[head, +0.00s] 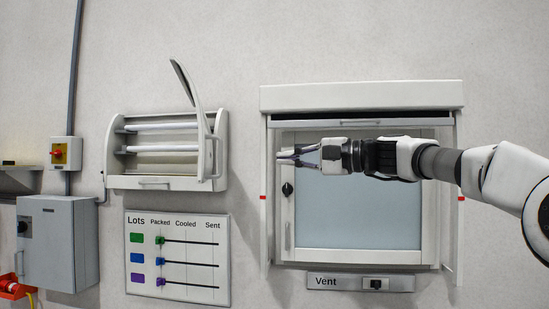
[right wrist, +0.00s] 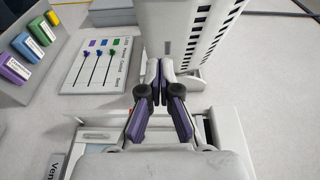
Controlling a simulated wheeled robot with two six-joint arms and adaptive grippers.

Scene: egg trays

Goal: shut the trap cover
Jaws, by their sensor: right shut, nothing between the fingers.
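The trap (head: 125,158) is a white wall box with two pale tubes showing inside. Its cover (head: 185,80) stands open, swung out at the right side and seen nearly edge-on. In the right wrist view the cover (right wrist: 185,25) is a large white panel with dark slots. My right gripper (head: 281,157) is shut and empty, to the right of the cover and in front of the window hatch. In the right wrist view its fingertips (right wrist: 160,68) overlap the cover's lower part; I cannot tell whether they touch. My left gripper is not in view.
The framed window hatch (head: 360,256) lies behind my right arm, with a Vent label plate (head: 340,282) below. A Lots board (head: 140,292) with sliders hangs under the trap. A grey electrical box (head: 60,245) and a red-yellow switch (head: 66,153) are at the left.

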